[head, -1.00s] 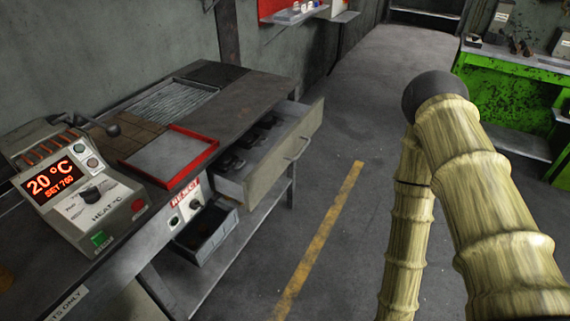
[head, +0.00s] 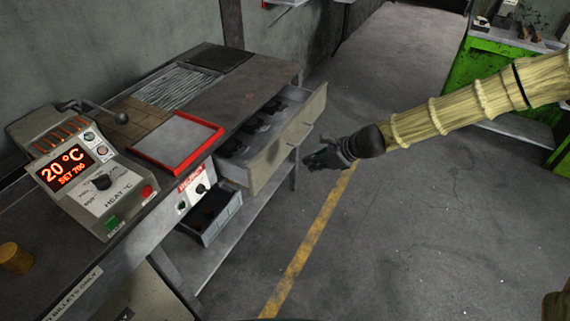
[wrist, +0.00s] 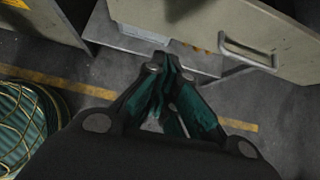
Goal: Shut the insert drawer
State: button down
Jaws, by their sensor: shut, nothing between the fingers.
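The insert drawer (head: 285,138) sticks out open from the right side of the workbench, with dark inserts (head: 262,118) lying inside. Its pale front panel carries a bar handle, partly hidden in the head view. The handle (wrist: 248,55) shows clearly in the wrist view, at upper right. My gripper (head: 312,162) is in front of the drawer panel, just right of it in the head view. In the wrist view its fingers (wrist: 168,62) are closed together and empty, pointing towards the drawer below the panel. I cannot tell whether they touch anything.
A red-rimmed tray (head: 217,135) and a heater unit reading 20 °C (head: 95,180) stand on the workbench. A grey reject bin (head: 213,222) sits below the drawer. A green bench (head: 475,70) stands at the far right. The floor around the yellow line (head: 300,260) is clear.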

jog(key=p, duration=0.2)
send_near(272, 169)
notch_tip(272, 169, down, 3)
jog(key=shift+w+a+f+p, duration=0.1)
jog(key=shift+w+a+p, duration=0.25)
jog(key=shift+a, duration=0.35)
jog(key=shift+w+a+f+p, duration=0.15)
jog(key=shift+w+a, duration=0.3)
jog(key=shift+a, duration=0.25)
